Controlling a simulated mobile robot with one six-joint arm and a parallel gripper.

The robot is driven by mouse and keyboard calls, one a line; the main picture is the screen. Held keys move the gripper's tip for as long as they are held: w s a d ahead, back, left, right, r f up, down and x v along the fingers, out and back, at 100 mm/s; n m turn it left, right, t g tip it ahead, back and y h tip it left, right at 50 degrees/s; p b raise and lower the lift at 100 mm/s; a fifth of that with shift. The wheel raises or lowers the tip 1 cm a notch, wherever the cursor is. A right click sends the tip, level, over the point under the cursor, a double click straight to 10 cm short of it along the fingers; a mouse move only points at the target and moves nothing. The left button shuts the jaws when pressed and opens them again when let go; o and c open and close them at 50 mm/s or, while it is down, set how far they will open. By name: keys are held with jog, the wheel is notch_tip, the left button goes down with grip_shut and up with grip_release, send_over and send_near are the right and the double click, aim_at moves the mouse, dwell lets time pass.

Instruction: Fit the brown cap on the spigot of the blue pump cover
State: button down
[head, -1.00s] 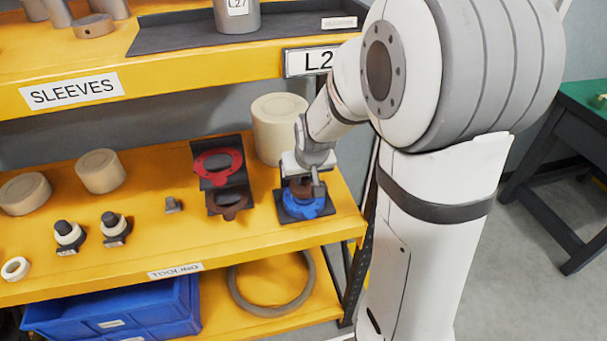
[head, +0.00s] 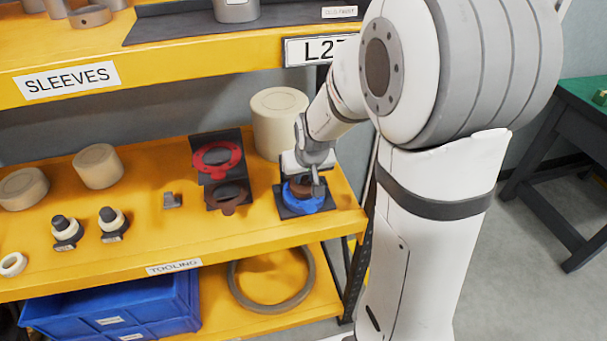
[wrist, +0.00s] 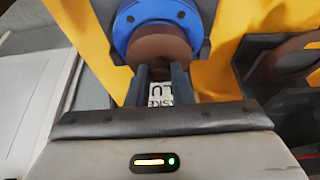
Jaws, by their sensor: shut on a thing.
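The blue pump cover (head: 312,204) sits on a dark square plate (head: 287,212) at the right end of the yellow shelf. The brown cap (head: 301,187) is at the middle of the cover, below my gripper (head: 316,183). In the wrist view the brown cap (wrist: 160,47) lies against the blue cover (wrist: 150,17), and my gripper (wrist: 163,78) has both fingers closed on the cap's near side. The spigot is hidden, so I cannot tell how far the cap is seated. A printed label (wrist: 160,93) shows between the fingers.
A stand with a red ring (head: 217,158) and a brown ring (head: 227,194) is left of the cover. A cream cylinder (head: 279,122) stands behind. The upper shelf (head: 150,75) overhangs. Black-and-white plugs (head: 66,230) stand further left.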

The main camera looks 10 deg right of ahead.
aim_at(305, 178)
jog(key=shift+f+b, duration=0.4)
jog(key=shift+f, duration=0.15)
jog(key=c, duration=1.2)
grip_release()
jog(key=shift+r, duration=0.1)
notch_tip(305, 178, up, 7)
jog(key=p, duration=0.5)
jog(key=s+r+g, duration=0.1)
jog(key=s+r, duration=0.3)
jog(key=s, duration=0.6)
jog(key=s+r+g, duration=0.1)
jog(key=s+r, duration=0.3)
jog(key=s, duration=0.6)
jog(key=shift+s+a+p, duration=0.15)
jog(key=shift+s+p, duration=0.1)
jog(key=shift+p, duration=0.2)
